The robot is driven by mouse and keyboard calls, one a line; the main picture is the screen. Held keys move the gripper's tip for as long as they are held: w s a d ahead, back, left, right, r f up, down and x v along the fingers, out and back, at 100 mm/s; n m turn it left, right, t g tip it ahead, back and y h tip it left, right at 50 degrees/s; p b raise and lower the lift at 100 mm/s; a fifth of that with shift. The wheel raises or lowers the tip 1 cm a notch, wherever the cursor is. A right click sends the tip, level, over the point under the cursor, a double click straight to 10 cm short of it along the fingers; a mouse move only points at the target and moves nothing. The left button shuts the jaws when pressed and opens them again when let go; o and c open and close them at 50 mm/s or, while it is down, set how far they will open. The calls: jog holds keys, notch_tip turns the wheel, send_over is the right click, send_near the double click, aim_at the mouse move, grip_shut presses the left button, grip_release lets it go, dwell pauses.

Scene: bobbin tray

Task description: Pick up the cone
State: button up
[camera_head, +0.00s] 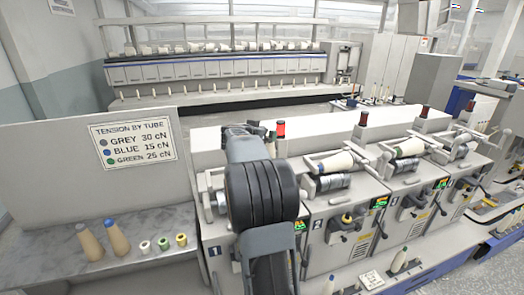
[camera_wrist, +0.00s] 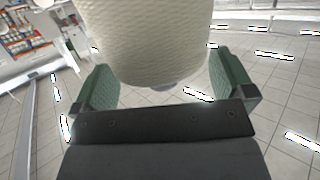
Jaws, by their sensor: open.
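A large cream yarn cone (camera_wrist: 155,40) fills the upper middle of the wrist view, with a grey tip at its lower end. My gripper (camera_wrist: 164,88) is open, with one green finger pad on either side of the cone. A gap shows beside the cone at the right; at the left I cannot tell whether the pad touches it. In the head view my arm hides my gripper, and I cannot tell which cone there is this one. Cream cones lie on the winding machine, one (camera_head: 335,162) just right of my arm and another (camera_head: 408,148) farther right.
A tension sign (camera_head: 133,141) is above. A cone (camera_head: 399,259) stands on the front shelf. A long machine (camera_head: 215,70) stands behind.

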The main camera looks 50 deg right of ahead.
jog(key=shift+x, duration=0.85)
jog(key=shift+c, duration=0.5)
jog(key=c, duration=1.1)
notch_tip(320, 180, up, 13)
jog(key=p, duration=0.3)
jog(key=shift+r, duration=0.2)
jog(key=shift+c, duration=0.2)
